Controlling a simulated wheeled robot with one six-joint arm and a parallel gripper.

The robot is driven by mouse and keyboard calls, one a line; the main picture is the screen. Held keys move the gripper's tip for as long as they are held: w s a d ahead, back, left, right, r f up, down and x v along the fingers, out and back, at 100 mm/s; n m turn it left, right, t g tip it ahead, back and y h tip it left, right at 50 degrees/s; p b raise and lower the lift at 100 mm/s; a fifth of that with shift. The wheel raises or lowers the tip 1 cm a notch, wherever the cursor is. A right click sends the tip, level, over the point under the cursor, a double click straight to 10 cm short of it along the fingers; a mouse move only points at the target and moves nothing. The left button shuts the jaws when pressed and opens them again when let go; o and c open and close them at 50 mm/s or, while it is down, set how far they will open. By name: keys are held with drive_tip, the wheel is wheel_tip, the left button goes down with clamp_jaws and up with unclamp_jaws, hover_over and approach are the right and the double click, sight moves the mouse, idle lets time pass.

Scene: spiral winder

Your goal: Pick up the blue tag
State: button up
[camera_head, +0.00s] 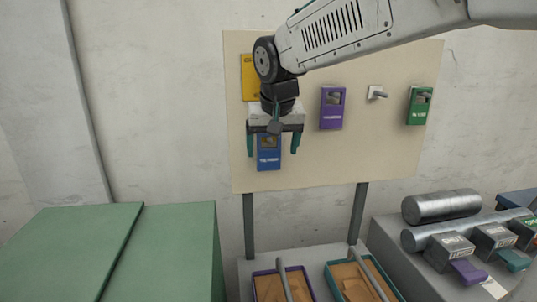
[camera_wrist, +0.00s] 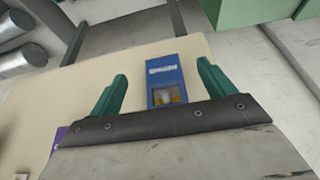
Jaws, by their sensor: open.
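The blue tag (camera_head: 268,158) hangs on a beige board (camera_head: 330,165). In the wrist view the blue tag (camera_wrist: 165,75) lies between my two green fingers, with a pale peg showing in its window. My gripper (camera_head: 272,148) is open in front of the tag, one finger on each side. In the wrist view the fingers of my gripper (camera_wrist: 161,88) stand apart from the tag with a gap on both sides. The upper part of the tag is partly hidden behind my gripper in the head view.
A yellow tag (camera_head: 248,78), a purple tag (camera_head: 332,108) and a green tag (camera_head: 419,106) hang nearby. A bare peg (camera_head: 376,92) shows between purple and green. Below are two trays (camera_head: 256,291) (camera_head: 330,285), metal rolls (camera_head: 441,206) and a green cabinet (camera_head: 165,250).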

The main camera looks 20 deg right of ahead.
sight(269, 148)
drive_tip(key=shift+w+d, duration=0.15)
drive_tip(key=shift+w, duration=0.45)
drive_tip(key=w, duration=0.3)
drive_tip(key=shift+d, duration=0.3)
drive_tip(key=shift+x, duration=1.2)
drive_tip(key=shift+w+f, duration=0.1)
drive_tip(key=shift+f, duration=0.25)
drive_tip(key=c, duration=1.1)
